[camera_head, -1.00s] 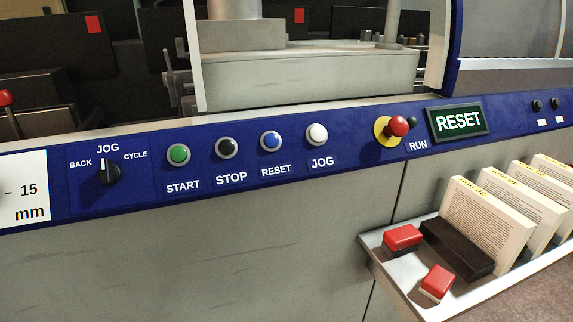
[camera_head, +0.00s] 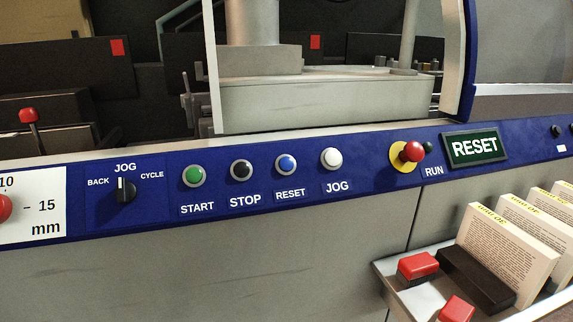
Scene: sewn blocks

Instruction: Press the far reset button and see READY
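A blue control panel (camera_head: 360,160) runs across the machine front. A blue button (camera_head: 286,164) sits above the label RESET on it, between the black STOP button (camera_head: 241,170) and the white JOG button (camera_head: 331,158). A green START button (camera_head: 194,176) is at the left of this row. A dark green display (camera_head: 475,147) on the right of the panel reads RESET in white letters. Neither of my grippers shows in the head view.
A red mushroom button (camera_head: 412,151) on a yellow disc sticks out beside the RUN label. A black rotary selector (camera_head: 124,190) is at the left. A tray (camera_head: 400,296) with red-topped blocks (camera_head: 417,266) and sewn book blocks (camera_head: 505,250) juts out lower right.

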